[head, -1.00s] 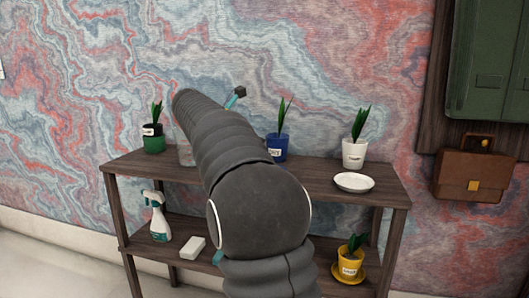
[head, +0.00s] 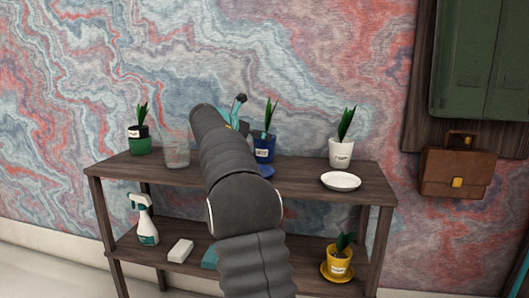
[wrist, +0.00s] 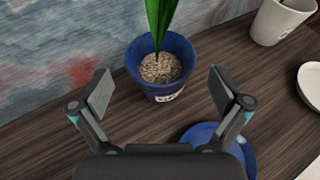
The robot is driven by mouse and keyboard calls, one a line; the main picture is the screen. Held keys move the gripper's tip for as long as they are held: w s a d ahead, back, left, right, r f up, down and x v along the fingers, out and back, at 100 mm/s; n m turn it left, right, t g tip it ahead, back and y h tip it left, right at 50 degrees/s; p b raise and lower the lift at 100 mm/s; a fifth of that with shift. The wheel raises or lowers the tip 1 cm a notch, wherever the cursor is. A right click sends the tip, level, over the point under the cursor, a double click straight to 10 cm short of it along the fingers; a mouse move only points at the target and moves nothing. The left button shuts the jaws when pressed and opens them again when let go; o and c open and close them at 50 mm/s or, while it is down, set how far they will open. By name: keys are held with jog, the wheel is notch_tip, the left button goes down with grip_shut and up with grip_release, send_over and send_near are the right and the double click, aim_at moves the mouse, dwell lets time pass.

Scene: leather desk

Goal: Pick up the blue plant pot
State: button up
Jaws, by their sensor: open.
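The blue plant pot (head: 264,150) stands upright on the top shelf, with a green plant and a pale label. In the wrist view the blue pot (wrist: 183,70) holds light gravel around the leaves. My gripper (wrist: 161,92) is open, its two fingers apart on the left and right of the near side of the pot, with nothing between them at their base. In the head view my gripper (head: 238,112) shows only partly behind my arm, just left of the blue pot.
A blue saucer (wrist: 208,142) lies on the shelf close in front of the pot. A white pot (head: 341,153) and white saucer (head: 341,181) stand to the right. A clear glass (head: 176,154) and a green pot (head: 140,146) stand to the left.

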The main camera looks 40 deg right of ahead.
jog(key=x, duration=0.5)
jog(key=shift+a+f, duration=0.1)
jog(key=shift+f, duration=0.3)
jog(key=c, duration=1.4)
jog(key=shift+r, duration=0.15)
